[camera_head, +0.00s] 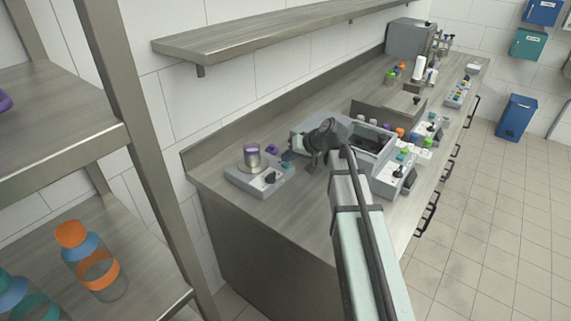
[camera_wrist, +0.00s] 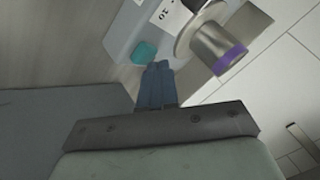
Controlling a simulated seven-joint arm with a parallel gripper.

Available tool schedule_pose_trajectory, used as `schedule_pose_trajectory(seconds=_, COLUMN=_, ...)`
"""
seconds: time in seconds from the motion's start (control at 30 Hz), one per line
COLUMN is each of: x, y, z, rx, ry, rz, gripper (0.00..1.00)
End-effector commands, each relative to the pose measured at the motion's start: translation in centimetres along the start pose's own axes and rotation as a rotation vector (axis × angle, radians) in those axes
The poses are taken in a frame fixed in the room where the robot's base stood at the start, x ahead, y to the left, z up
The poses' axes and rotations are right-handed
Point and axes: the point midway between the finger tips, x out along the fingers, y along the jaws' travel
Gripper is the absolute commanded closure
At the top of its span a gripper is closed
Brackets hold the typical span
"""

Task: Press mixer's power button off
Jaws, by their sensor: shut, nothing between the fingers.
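The mixer is a low pale grey box (camera_head: 246,184) near the left end of the counter in the head view. A metal cup (camera_head: 252,161) with a purple band stands on it. In the wrist view the mixer (camera_wrist: 127,32) shows at the top, with a white label and the cup (camera_wrist: 212,45) on its round plate. A teal button (camera_wrist: 145,51) sits at its near edge. My gripper (camera_wrist: 157,66) has its blue fingers shut and empty, with the tips just below the teal button in the picture. I cannot tell whether they touch it. In the head view my wrist hides part of the counter right of the mixer.
A grey open bin (camera_head: 376,143) and several small devices with coloured caps stand right of my arm. A metal shelf (camera_head: 250,38) hangs above the counter. A rack with bottles (camera_head: 101,274) stands at the left. The counter front near the mixer is clear.

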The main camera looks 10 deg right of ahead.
Motion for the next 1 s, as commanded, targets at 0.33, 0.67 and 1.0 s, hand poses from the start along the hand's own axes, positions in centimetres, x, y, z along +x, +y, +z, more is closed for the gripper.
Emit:
schedule_pose_trajectory(seconds=0.33, x=-0.5, y=-0.3, z=-0.3, rx=0.001, ry=-0.001, rz=0.000, gripper=1.00)
schedule_pose_trajectory(seconds=0.67, x=-1.0, y=-0.7, z=-0.8, rx=0.000, ry=0.000, rz=0.000, gripper=1.00)
schedule_pose_trajectory(seconds=1.0, x=-2.9, y=-2.1, z=-2.2, rx=-0.001, ry=0.001, rz=0.000, gripper=1.00)
